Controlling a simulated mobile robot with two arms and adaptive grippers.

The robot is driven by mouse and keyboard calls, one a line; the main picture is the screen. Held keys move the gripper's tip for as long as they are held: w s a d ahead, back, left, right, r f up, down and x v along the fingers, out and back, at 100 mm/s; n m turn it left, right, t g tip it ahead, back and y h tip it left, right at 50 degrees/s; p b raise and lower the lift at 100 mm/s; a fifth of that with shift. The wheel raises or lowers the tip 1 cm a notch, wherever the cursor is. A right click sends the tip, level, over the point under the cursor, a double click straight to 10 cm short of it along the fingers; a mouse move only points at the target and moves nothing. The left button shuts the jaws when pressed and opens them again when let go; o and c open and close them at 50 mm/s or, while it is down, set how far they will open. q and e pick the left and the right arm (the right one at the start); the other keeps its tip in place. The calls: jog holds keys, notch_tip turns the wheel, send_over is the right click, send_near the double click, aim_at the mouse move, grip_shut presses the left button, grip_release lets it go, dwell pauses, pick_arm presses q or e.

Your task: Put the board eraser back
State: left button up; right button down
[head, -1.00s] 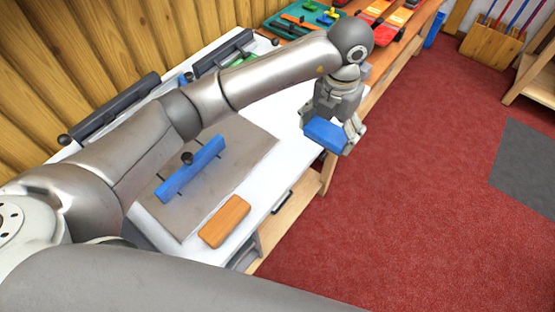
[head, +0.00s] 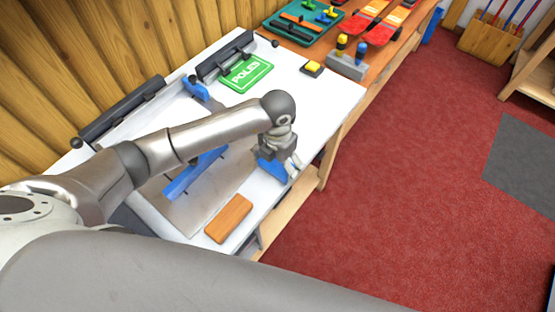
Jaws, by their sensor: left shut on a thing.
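My left gripper (head: 282,172) is shut on a blue block, which looks like the board eraser (head: 270,170). The gripper points down near the front edge of the white bench (head: 325,98). The fingers and wrist hide part of the block, and I cannot tell whether it touches the bench top. My right gripper is out of view.
An orange-brown block (head: 229,219) lies on the bench near a grey mat (head: 205,205) and a blue bar (head: 180,185), partly hidden by my arm. Dark clamp bars (head: 122,110) line the back.

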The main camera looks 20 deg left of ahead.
aim_at(278, 164)
pick_arm(q)
jog(key=shift+f, duration=0.1)
jog(key=shift+f, duration=0.15)
jog(key=o, duration=1.1)
jog(key=shift+r, duration=0.35)
notch_tip(278, 164, up, 12)
jog(key=b, duration=0.2)
jog(key=shift+f, duration=0.15)
